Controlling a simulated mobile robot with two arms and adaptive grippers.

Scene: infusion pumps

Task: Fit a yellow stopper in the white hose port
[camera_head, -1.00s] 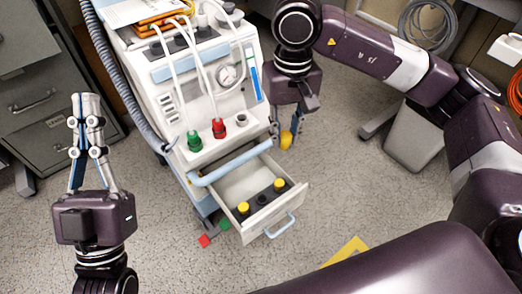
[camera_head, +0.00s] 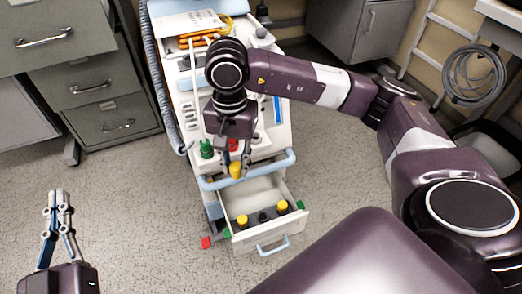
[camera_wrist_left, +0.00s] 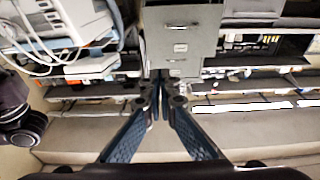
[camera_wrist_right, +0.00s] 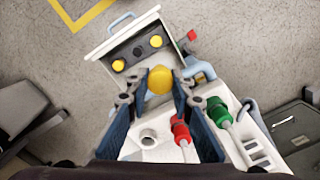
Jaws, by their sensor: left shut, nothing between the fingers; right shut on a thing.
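My right gripper (camera_head: 235,168) is shut on a yellow stopper (camera_wrist_right: 159,80), held in front of the machine's panel, above the open drawer (camera_head: 239,243). The stopper also shows in the head view. In the right wrist view the white hose port (camera_wrist_right: 148,136) is an open round socket beside the red connector (camera_wrist_right: 181,131), below the held stopper and apart from it. My gripper and wrist seem to hide the port in the head view. Two more yellow stoppers (camera_head: 242,220) (camera_head: 282,207) sit in the drawer. My left gripper (camera_head: 56,194) is shut and empty, far left of the machine.
A green connector (camera_head: 207,149) with a hose is plugged in left of the red one. A light blue handle bar (camera_head: 248,173) crosses above the drawer. Grey cabinets (camera_head: 100,90) stand at the left. The floor between them and the machine is clear.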

